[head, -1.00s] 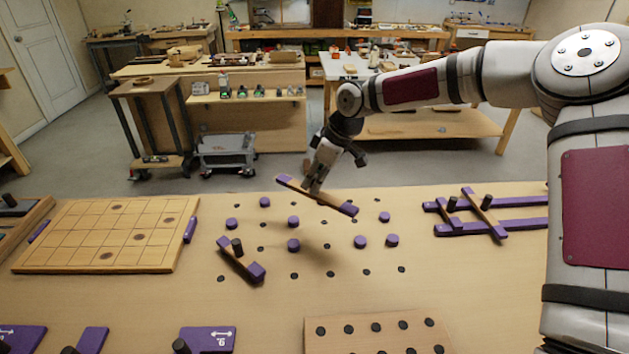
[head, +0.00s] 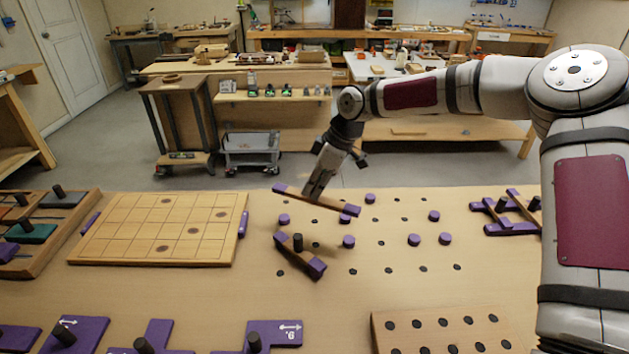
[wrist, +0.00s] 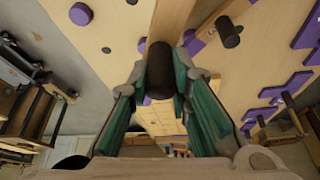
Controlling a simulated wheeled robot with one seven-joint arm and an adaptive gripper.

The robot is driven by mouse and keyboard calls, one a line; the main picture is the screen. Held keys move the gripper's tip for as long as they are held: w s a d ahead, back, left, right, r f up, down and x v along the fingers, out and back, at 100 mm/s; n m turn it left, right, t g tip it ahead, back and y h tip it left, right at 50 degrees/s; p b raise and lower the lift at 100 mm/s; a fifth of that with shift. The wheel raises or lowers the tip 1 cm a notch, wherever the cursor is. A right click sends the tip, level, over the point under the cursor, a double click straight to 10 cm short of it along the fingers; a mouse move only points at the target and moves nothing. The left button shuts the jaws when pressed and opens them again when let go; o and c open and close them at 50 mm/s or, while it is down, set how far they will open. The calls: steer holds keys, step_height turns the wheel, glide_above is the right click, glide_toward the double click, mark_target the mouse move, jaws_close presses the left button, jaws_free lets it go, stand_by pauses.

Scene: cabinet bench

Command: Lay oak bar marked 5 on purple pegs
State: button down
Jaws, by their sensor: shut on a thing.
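My gripper (head: 318,194) is shut on the dark knob (wrist: 160,70) of an oak bar with purple ends (head: 335,205). The bar is held level-looking above the far left of the peg field, apart from the table. In the wrist view the bar (wrist: 172,18) runs away upward beyond the green finger pads. No number on it is legible. The bar may hide more pegs.
Another purple-ended bar (head: 300,256) with an upright dark knob lies in front of the held bar. Crossed purple pieces (head: 512,212) lie at right. A gridded board (head: 160,229) is at left, a perforated oak board (head: 445,330) in front. Dark spots dot the table.

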steer(key=shift+f, duration=0.2)
steer(key=shift+f+b, duration=1.25)
steer(key=shift+f, duration=2.25)
steer(key=shift+f+b, duration=0.5)
steer(key=shift+f, duration=0.6)
stand_by(0.7)
steer(key=c, duration=1)
jaws_free()
steer(key=shift+r+p, duration=1.35)
steer(key=shift+r, duration=2.7)
